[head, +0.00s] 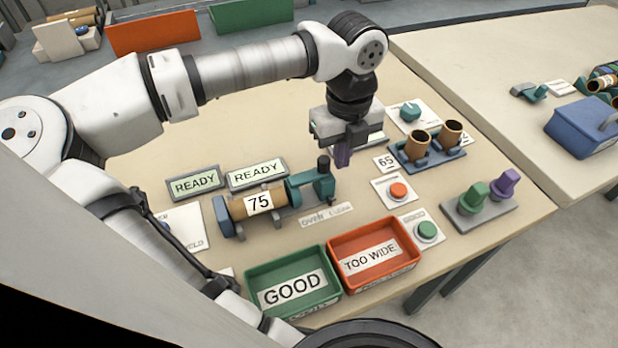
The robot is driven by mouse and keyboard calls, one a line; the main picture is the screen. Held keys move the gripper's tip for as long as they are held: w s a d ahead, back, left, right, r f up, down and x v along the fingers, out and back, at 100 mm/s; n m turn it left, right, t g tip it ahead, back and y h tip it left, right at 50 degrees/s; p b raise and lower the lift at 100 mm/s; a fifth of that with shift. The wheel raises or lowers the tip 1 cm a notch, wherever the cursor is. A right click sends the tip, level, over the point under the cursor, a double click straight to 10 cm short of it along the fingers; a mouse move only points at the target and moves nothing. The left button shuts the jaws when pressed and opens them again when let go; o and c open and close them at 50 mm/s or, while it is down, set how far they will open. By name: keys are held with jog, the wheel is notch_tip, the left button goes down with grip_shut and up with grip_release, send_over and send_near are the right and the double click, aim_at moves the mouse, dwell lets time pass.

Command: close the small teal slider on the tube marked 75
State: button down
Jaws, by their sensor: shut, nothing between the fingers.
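A brown tube (238,208) with a white label reading 75 lies in a grey cradle at the middle left of the table in the head view. A dark blue-grey end plate (222,216) stands at its left end. The teal slider (308,184), with a dark upright knob, stands at the tube's right end; I cannot tell whether it touches the tube. My gripper (343,158) points down, shut and empty, to the right of the slider's knob and apart from it in the picture. Its height above the table is hard to judge.
Two READY displays (193,183) stand behind the tube. A green GOOD tray (255,272) and an orange TOO WIDE tray (335,248) lie in front. Two upright tubes (417,144) stand in a blue holder at the right, near orange and green buttons (427,230) and green and purple knobs (473,195).

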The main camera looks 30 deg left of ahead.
aim_at(326, 158)
jog(key=shift+s+a+b, duration=0.2)
jog(key=shift+s+a, duration=0.4)
jog(key=shift+s, duration=0.15)
jog(key=shift+s+a+b, duration=0.15)
jog(key=shift+s+a, duration=0.4)
jog(key=shift+s, duration=0.2)
dwell(0.5)
jog(key=shift+w+d, duration=0.15)
jog(key=shift+w, duration=0.1)
dwell(0.9)
jog(key=shift+w+d+b, duration=0.2)
jog(key=shift+w+b, duration=0.05)
jog(key=shift+b, duration=0.2)
jog(key=shift+r+p, duration=1.85)
jog(key=shift+r, duration=1.7)
jog(key=shift+f, duration=0.1)
